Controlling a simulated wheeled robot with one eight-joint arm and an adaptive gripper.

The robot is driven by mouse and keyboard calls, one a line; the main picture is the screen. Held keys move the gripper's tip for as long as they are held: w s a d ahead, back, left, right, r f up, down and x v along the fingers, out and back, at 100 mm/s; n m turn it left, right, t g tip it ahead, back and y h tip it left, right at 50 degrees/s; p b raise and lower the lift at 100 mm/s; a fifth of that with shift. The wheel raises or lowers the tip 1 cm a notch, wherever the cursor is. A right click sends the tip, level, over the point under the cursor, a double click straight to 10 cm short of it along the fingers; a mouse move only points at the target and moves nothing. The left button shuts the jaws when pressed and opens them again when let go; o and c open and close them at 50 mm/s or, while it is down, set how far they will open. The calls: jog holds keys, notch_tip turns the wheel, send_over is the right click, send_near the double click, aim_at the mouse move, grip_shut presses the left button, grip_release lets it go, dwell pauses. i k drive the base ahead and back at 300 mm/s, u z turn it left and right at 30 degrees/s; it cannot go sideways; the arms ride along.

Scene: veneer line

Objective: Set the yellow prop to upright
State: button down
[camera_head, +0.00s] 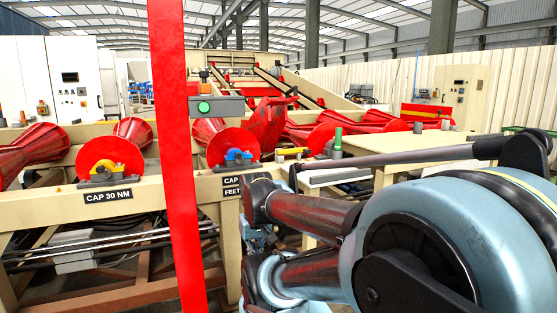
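A short yellow bar (290,151) lies about level on the cream machine frame, between small dark uprights, right of the second red roller. I take it for the yellow prop, but it is small and its hinge or base cannot be made out. A yellow arched piece (104,166) sits on a grey block in front of the left red disc, above the label "CAP 30 NM". A matching blue arched piece (238,156) sits before the second disc. My arm fills the lower right, its links bent in front of the frame. I cannot make out my gripper's fingers.
A red vertical post (178,150) stands close in front, left of centre. A grey box with a green button (204,107) is beside it. Red tapered rollers (36,146) line the cream frame (150,190). A green-topped cylinder (337,142) stands near the yellow bar.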

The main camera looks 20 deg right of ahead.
aim_at(304, 149)
jog(key=u, duration=0.3)
jog(key=k, duration=1.25)
jog(key=z, duration=0.8)
jog(key=i, duration=0.95)
